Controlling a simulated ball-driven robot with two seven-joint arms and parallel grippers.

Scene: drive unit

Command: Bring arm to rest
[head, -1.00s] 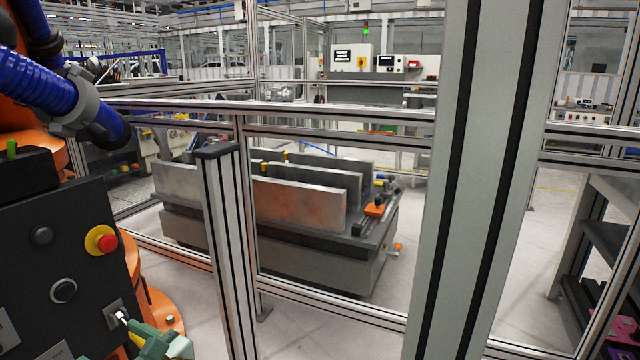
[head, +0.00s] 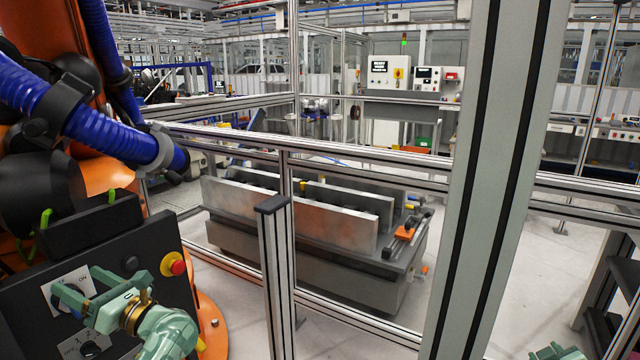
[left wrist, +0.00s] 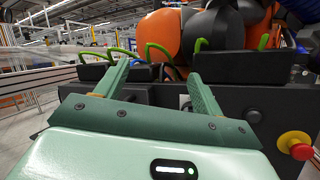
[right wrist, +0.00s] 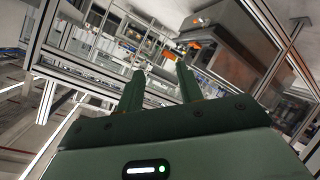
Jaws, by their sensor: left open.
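My left gripper (head: 76,280) is in front of the black control panel (head: 150,250), beside its ON switch plate (head: 62,297). Its green fingers are apart with nothing between them; whether they touch the panel cannot be told. In the left wrist view the left gripper (left wrist: 158,76) points at the dark panel face, and the red stop button (left wrist: 296,145) is to the right. My right gripper (right wrist: 160,72) has its fingers apart and empty in the right wrist view, directed towards the fence. Only a small green part of the right arm or gripper shows at the head view's bottom right.
An orange robot with blue hoses (head: 120,140) stands behind the panel. A metal fence with a thick upright post (head: 495,180) crosses the view. Behind it is a grey fixture with metal plates (head: 330,220). A dark shelf (head: 610,300) stands at the right.

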